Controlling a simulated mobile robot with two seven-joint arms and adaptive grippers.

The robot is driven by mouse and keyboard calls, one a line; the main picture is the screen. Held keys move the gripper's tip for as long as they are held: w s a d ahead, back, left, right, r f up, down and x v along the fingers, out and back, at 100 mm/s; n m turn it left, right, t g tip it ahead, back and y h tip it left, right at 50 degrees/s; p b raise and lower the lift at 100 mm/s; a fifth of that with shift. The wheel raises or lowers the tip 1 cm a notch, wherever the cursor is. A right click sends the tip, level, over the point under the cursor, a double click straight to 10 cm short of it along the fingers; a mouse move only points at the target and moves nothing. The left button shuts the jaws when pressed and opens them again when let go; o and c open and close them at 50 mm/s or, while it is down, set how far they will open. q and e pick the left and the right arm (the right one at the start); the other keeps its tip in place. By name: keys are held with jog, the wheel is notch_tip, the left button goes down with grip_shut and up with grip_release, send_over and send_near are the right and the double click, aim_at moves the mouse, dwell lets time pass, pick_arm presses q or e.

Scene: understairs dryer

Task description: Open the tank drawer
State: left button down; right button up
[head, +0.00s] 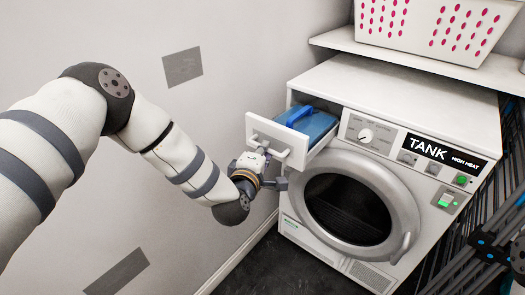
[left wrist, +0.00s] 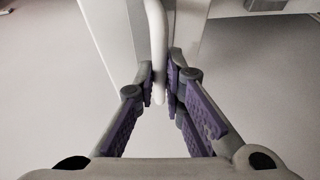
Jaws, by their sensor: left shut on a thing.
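The tank drawer (head: 262,127) is at the top left of the white dryer (head: 400,105) and stands pulled out from its face. A blue tank (head: 312,122) with a blue grip shows inside it. My left gripper (head: 268,168) is at the drawer's front, shut on its white handle (head: 281,155). In the left wrist view, the purple-padded fingers (left wrist: 165,85) close around the white bar of the drawer handle (left wrist: 156,40). Part of the handle is hidden by the fingers.
A shelf (head: 410,58) above the dryer holds a white basket (head: 433,28) with pink holes. The round dryer door (head: 350,208) is shut, just right of my left gripper. A pale wall (head: 205,110) stands close on the left. Dark rods (head: 490,205) crowd the right side.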

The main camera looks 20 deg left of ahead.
pick_arm(q)
jog(key=shift+s, duration=0.1)
dwell(0.3)
jog(key=c, duration=1.7)
grip_release()
jog(key=shift+o, duration=0.2)
jog(key=s+r, duration=0.2)
jog(key=s, duration=0.9)
jog(key=shift+s+d, duration=0.25)
jog(key=shift+s, duration=0.15)
